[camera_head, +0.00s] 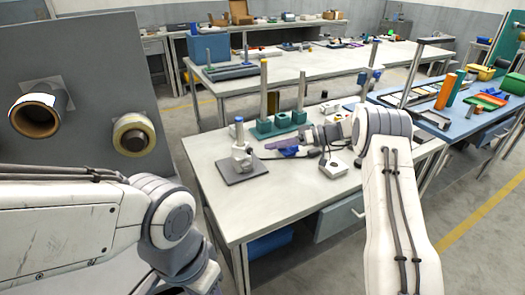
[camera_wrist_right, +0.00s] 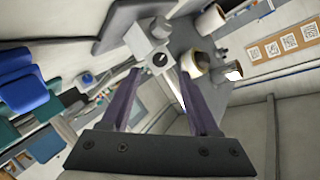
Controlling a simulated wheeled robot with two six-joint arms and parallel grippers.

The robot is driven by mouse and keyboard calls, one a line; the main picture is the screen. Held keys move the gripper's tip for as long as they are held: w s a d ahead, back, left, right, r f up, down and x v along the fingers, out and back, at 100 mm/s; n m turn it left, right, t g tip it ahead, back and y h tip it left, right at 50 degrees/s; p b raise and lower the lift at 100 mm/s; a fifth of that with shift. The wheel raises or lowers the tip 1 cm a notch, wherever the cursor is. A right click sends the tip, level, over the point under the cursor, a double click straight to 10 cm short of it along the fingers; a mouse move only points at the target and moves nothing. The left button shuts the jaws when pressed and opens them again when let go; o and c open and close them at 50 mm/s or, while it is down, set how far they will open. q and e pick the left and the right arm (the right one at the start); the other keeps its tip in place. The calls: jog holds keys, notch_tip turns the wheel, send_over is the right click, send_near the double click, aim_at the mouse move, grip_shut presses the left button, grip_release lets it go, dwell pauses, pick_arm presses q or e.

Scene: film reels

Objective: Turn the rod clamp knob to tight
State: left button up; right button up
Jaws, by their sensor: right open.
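The rod clamp is a light grey block (camera_head: 241,157) on a short rod with a blue top, standing on a dark square base plate (camera_head: 246,175) at the front left of the near table. In the right wrist view the clamp block (camera_wrist_right: 143,38) is at top centre. Its round knob (camera_wrist_right: 160,59) has a dark centre and faces the camera. My right gripper (camera_head: 277,147) is just right of the clamp. Its purple fingers (camera_wrist_right: 160,76) are open, with the knob ahead between the tips. Contact cannot be told. My left arm shows, but its gripper is out of view.
A green block stand (camera_head: 281,124) with tall rods is behind my right gripper. A small white box (camera_head: 333,167) lies to its right. A grey panel (camera_head: 88,55) with two film reels stands at left. The table front (camera_head: 225,215) is clear.

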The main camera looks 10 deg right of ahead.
jog(key=v, duration=0.5)
